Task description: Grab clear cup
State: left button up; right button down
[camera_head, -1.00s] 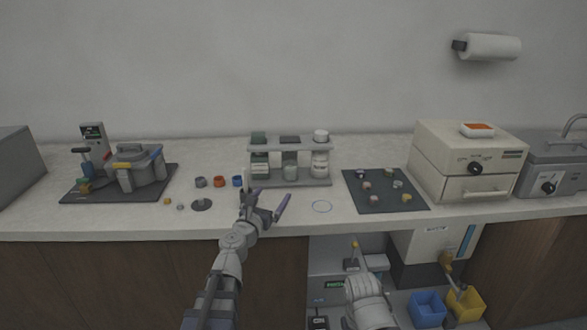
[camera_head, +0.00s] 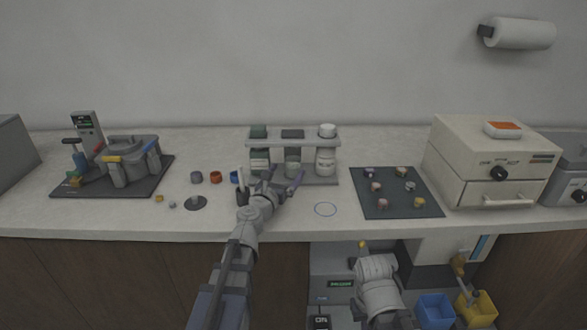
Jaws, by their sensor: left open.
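A clear cup (camera_head: 293,162) stands on the lower level of a small two-level rack (camera_head: 325,180), between a dark-labelled jar (camera_head: 260,161) and a white jar (camera_head: 326,162). My left gripper (camera_head: 271,184) is open and empty, its fingers spread in front of the rack's lower level. It is below and slightly left of the cup in the picture, and I see no contact with it. My right arm shows low in the picture, right of centre; its fingers cannot be made out.
Coloured rings (camera_head: 215,177) and a dark disc (camera_head: 196,203) lie left of my left gripper. A dark mat (camera_head: 400,207) with several small samples lies to the right. A beige oven (camera_head: 490,165) stands further right.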

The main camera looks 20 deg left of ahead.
aim_at(290, 165)
pick_arm(q)
jog(key=shift+w+r, duration=0.1)
jog(key=shift+w, duration=2.8)
jog(key=shift+s, duration=0.1)
jog(key=c, duration=1.4)
jog(key=shift+c, duration=0.2)
jog(key=shift+r, duration=0.1)
